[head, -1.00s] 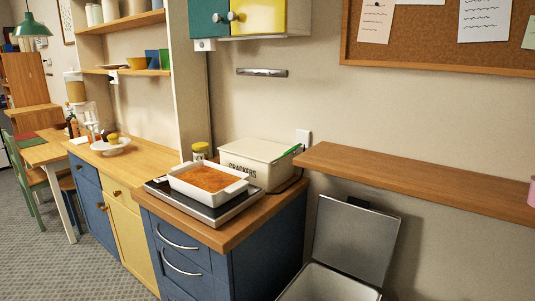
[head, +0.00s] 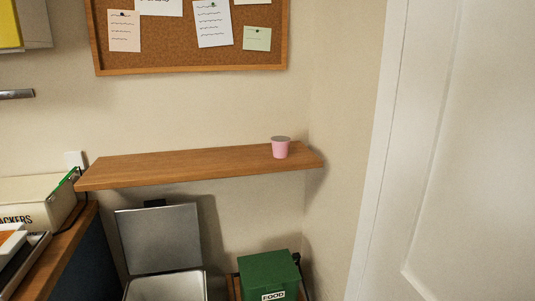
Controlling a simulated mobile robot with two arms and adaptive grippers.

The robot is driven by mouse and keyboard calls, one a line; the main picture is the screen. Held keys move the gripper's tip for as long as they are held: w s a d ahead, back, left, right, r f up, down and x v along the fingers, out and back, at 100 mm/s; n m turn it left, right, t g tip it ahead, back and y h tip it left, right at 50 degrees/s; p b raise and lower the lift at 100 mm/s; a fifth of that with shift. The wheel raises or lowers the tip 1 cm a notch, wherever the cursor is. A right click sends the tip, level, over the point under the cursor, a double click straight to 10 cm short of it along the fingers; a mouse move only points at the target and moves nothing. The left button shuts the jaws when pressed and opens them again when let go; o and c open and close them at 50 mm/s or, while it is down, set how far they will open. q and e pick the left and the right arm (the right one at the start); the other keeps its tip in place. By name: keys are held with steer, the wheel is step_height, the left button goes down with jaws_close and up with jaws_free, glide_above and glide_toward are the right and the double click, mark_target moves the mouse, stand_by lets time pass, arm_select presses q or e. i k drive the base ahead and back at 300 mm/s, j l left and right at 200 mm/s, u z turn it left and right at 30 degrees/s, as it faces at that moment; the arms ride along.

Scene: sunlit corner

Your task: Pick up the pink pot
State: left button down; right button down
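The pink pot (head: 281,149) is a small cup-shaped pot with a greyish top. It stands upright near the right end of a wooden wall shelf (head: 180,166) in the head view. Nothing touches it and nothing hides it. Neither of my grippers shows in the head view.
Below the shelf stand an open bin with a raised grey lid (head: 160,238) and a green food box (head: 268,275). A counter (head: 62,245) with a crackers box (head: 35,200) is at the left. A white door (head: 455,150) is at the right. The shelf left of the pot is clear.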

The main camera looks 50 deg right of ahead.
mark_target(280, 144)
steer(key=j+z, duration=0.1)
steer(key=z, duration=1.6)
